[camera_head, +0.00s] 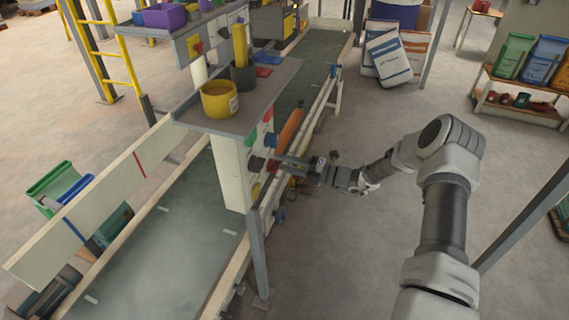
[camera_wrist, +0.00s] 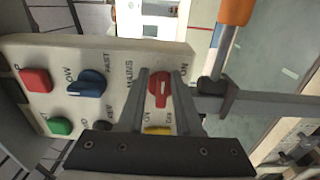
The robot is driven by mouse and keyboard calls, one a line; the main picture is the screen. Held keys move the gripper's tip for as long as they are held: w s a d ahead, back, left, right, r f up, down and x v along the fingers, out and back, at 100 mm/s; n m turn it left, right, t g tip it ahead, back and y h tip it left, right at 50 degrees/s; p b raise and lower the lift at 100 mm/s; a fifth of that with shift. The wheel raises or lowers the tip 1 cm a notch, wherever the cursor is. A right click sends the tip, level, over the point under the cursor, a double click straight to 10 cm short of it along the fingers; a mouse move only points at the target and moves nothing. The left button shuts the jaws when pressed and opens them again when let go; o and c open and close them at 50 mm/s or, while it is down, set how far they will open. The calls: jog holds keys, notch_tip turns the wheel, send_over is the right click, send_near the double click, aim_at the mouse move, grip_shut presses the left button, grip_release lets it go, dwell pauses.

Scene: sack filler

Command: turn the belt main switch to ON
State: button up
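The belt main switch is a red knob (camera_wrist: 159,88) on a pale control panel (camera_wrist: 110,58), with MAINS lettered beside it and ON near the panel's corner. Its raised grip runs roughly up and down in the wrist view. My gripper (camera_wrist: 161,75) is open, with one finger on either side of the red knob. I cannot tell whether either finger touches it. In the head view, my gripper (camera_head: 282,160) reaches the face of the panel (camera_head: 230,170) from the right and hides part of the controls there.
A blue knob (camera_wrist: 87,83), a red button (camera_wrist: 36,80), a green button (camera_wrist: 60,126) and a yellow control (camera_wrist: 158,131) share the panel. A grey bar (camera_wrist: 262,104) passes close to the right finger. A yellow pot (camera_head: 219,99) stands on the shelf above.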

jog(key=shift+s+a+f, duration=0.15)
jog(key=shift+a+f, duration=0.1)
jog(key=b+v, duration=0.1)
jog(key=v, duration=1.6)
jog(key=shift+d, duration=0.45)
jog(key=s+a+r+n+g+h, duration=0.4)
jog(key=s+r+n, duration=0.25)
jog(key=n, duration=0.35)
jog(key=s+a+r+n+g+h, duration=0.35)
jog(key=s+a+r+n, duration=0.2)
jog(key=r+n, duration=0.35)
jog(key=s+d+r+n+t+h, duration=0.2)
jog(key=s+r+n+t+h, duration=0.1)
jog(key=s+n, duration=0.5)
jog(key=s+d+r+n+t+h, duration=0.2)
jog(key=s+r+n+h, duration=0.4)
jog(key=s+n, duration=0.3)
jog(key=r+n+t, duration=0.1)
jog(key=n, duration=0.3)
jog(key=shift+d+n, duration=0.2)
jog(key=shift+n, duration=0.1)
